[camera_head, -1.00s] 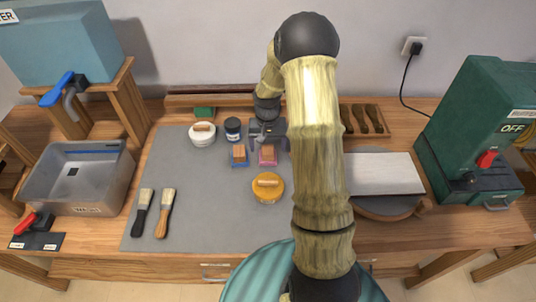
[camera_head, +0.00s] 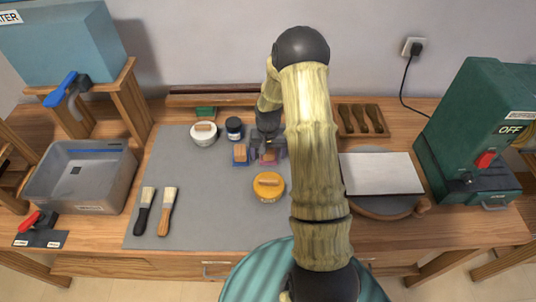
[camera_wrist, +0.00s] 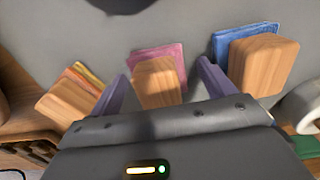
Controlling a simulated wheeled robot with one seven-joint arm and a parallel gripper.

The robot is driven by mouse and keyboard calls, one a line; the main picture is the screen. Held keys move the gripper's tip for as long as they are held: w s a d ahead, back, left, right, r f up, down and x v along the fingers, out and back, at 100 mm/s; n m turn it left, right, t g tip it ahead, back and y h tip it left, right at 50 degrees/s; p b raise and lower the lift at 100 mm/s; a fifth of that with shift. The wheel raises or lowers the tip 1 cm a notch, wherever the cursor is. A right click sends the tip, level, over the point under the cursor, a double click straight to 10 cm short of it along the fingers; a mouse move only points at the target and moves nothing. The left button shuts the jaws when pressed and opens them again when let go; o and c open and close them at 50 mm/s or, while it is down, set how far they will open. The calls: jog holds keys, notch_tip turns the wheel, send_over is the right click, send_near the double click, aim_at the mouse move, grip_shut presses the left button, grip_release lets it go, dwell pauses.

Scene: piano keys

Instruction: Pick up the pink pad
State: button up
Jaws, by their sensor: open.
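The pink pad (camera_wrist: 172,53) lies flat on the grey mat with a wooden block (camera_wrist: 157,82) on its top. In the head view the pink pad (camera_head: 269,160) is mostly hidden by my gripper. My gripper (camera_wrist: 157,78) is open, with one purple finger on each side of the pink pad's wooden block. The block stands between the fingers, and I cannot tell whether either finger touches it.
A blue pad with a wooden block (camera_wrist: 262,62) is close on one side in the wrist view, an orange-yellow one (camera_wrist: 75,92) on the other.

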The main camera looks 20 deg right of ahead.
jog(key=shift+d, duration=0.1)
jog(key=c, duration=1.1)
notch_tip(320, 180, up, 10)
jog(key=shift+b, duration=0.55)
